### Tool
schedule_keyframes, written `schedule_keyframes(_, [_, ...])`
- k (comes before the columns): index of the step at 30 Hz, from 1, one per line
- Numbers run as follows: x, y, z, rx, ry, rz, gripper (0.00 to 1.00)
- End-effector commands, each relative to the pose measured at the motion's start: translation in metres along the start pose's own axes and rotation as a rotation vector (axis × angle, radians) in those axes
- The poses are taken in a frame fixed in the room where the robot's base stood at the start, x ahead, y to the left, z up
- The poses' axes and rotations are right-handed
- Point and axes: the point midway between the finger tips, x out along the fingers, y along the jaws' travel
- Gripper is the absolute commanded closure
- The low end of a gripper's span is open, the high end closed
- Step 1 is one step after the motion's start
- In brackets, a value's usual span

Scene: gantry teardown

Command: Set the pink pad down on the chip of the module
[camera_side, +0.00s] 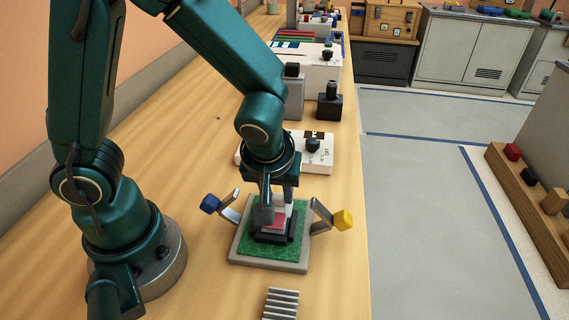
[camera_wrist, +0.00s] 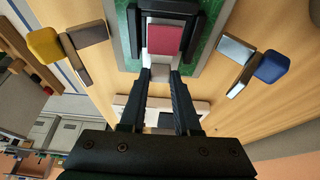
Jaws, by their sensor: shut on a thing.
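The pink pad (camera_side: 278,221) is at my gripper (camera_side: 277,196), over the middle of the module. In the wrist view the pad (camera_wrist: 164,40) lies just beyond the fingertips (camera_wrist: 160,72), which are shut on its pale grey end piece (camera_wrist: 160,66). The module is a green board (camera_side: 290,250) with a black frame (camera_side: 272,238) around its middle; the board also shows in the wrist view (camera_wrist: 207,40).
The board sits on a grey base (camera_side: 268,263). Clamp arms with a blue knob (camera_side: 210,204) and a yellow knob (camera_side: 343,220) stand swung out on either side. A finned metal block (camera_side: 281,303) lies in front. A white box (camera_side: 318,152) stands behind.

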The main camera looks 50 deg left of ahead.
Motion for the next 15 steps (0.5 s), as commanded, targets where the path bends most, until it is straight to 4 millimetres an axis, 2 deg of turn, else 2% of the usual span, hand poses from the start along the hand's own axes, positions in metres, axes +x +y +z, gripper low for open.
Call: schedule_keyframes(15, [0.0052,-0.0001,0.0021,0.002,0.000,-0.001,1.00])
